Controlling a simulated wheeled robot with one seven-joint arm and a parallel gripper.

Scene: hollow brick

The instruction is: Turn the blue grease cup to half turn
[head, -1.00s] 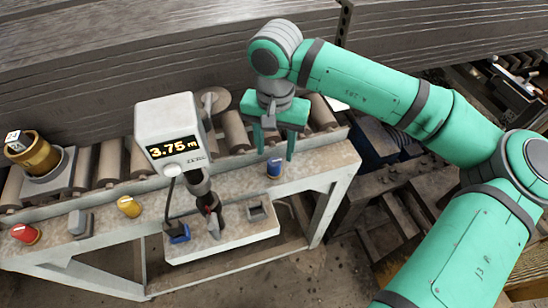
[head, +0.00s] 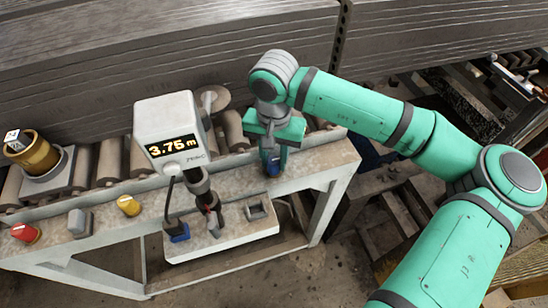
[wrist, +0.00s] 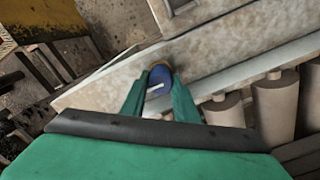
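The blue grease cup (head: 272,168) sits on the front rail of the roller bench, right of the display post. It also shows in the wrist view (wrist: 159,76), with a short white mark on its top. My gripper (head: 273,158) is lowered over the cup. In the wrist view its two green fingers (wrist: 160,92) stand on either side of the cup, close against it with no clear gap. The fingers partly hide the cup in the head view.
A grey display box (head: 170,125) reading 3.75 m stands left of my gripper. Rollers (head: 109,160) run behind, with a brass cylinder (head: 38,154).

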